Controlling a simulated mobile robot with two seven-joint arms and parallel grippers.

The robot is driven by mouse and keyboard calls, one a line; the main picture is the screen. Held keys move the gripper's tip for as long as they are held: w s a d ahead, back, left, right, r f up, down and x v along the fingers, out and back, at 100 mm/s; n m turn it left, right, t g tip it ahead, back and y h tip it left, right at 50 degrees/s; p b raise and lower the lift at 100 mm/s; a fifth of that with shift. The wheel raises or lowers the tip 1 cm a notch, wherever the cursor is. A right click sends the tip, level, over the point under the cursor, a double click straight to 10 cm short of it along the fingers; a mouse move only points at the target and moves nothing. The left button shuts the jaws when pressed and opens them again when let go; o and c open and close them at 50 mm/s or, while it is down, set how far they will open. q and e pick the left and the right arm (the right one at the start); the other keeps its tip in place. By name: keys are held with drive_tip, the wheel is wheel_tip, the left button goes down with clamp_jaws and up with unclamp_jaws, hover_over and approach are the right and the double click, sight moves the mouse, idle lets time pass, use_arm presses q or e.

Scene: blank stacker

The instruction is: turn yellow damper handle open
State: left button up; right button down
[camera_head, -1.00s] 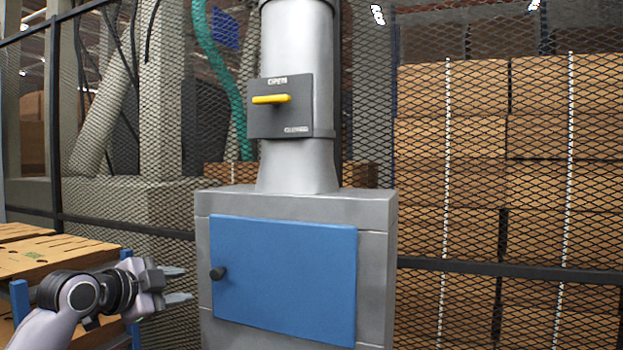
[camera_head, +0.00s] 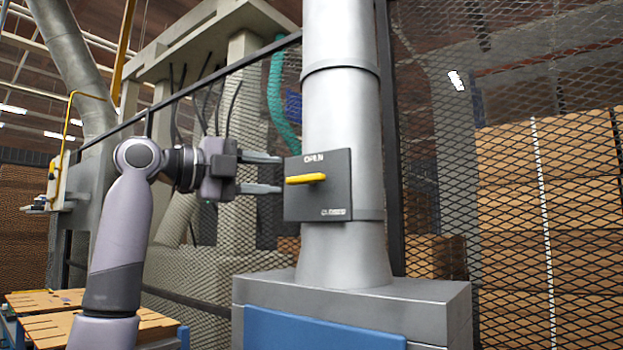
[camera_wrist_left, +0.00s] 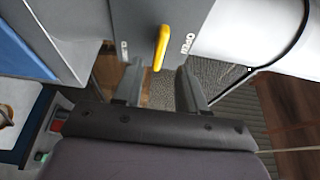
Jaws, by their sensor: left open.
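The yellow damper handle (camera_head: 306,179) lies horizontally on a dark square plate (camera_head: 335,198) on the silver duct. The plate is marked OPEN at its top and CLOSED at its lower right. My left gripper (camera_head: 281,174) is open at the plate's left edge, its fingertips just left of the handle's free end, one above and one below its level. In the left wrist view the handle (camera_wrist_left: 161,47) points toward the gap between the open fingers (camera_wrist_left: 160,82), with nothing held. My right gripper is not in view.
The silver duct (camera_head: 343,110) rises from a grey cabinet (camera_head: 430,308) with a blue door (camera_head: 320,330). A wire mesh fence runs behind, with stacked cardboard boxes (camera_head: 575,220) beyond it. A wooden pallet (camera_head: 40,303) is at lower left.

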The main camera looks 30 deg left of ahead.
sight(300, 180)
use_arm(q)
drive_tip(key=p+x, duration=0.1)
drive_tip(key=x, duration=0.5)
drive_tip(key=shift+f, duration=0.1)
clamp_jaws()
